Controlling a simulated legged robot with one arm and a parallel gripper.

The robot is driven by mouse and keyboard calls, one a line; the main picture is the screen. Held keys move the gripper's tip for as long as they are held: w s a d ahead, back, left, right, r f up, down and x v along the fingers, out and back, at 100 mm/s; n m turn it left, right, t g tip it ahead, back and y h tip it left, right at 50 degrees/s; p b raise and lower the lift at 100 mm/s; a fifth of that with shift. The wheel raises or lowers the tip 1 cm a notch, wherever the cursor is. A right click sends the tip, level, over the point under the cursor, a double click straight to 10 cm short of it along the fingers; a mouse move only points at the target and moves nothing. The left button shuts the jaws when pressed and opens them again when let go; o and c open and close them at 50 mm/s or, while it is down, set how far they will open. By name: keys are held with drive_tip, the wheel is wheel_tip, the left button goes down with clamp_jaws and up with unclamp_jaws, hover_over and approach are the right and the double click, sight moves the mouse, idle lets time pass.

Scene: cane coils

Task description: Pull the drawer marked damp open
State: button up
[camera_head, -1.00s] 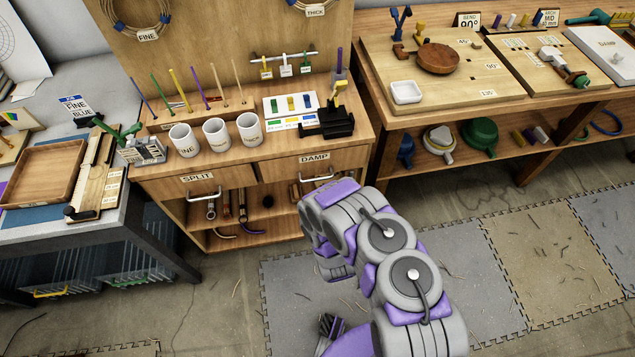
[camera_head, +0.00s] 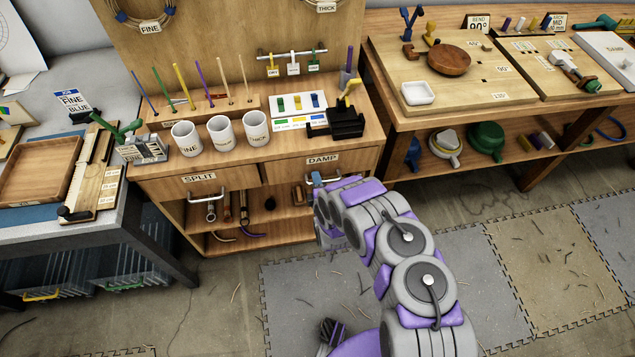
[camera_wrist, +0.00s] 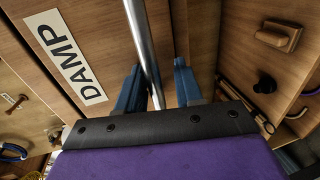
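The drawer marked DAMP (camera_head: 350,169) is the right one of two under the bench top and looks shut, level with the drawer beside it. Its label also shows in the wrist view (camera_wrist: 66,58). Its silver bar handle (camera_wrist: 142,40) runs down between my gripper's two blue fingers. My gripper (camera_wrist: 158,86) is open around the bar, with the bar nearer the left finger and a clear gap to the right one. In the head view my gripper (camera_head: 317,180) is at the handle, and my purple and grey arm hides part of it.
The SPLIT drawer (camera_head: 225,183) with its own handle is to the left. Open shelves with tools lie below. White mugs (camera_head: 221,133) and a black device (camera_head: 338,122) stand on the bench top. Another workbench (camera_head: 372,80) is to the right. The floor in front is clear apart from scraps.

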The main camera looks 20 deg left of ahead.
drive_tip(key=shift+a, duration=0.1)
drive_tip(key=shift+d+r, duration=0.25)
drive_tip(key=shift+d, duration=0.55)
drive_tip(key=c, duration=0.4)
drive_tip(key=shift+d, duration=0.15)
drive_tip(key=shift+c, duration=0.6)
clamp_jaws()
drive_tip(key=shift+a, duration=0.45)
drive_tip(key=shift+s+d+f, duration=0.1)
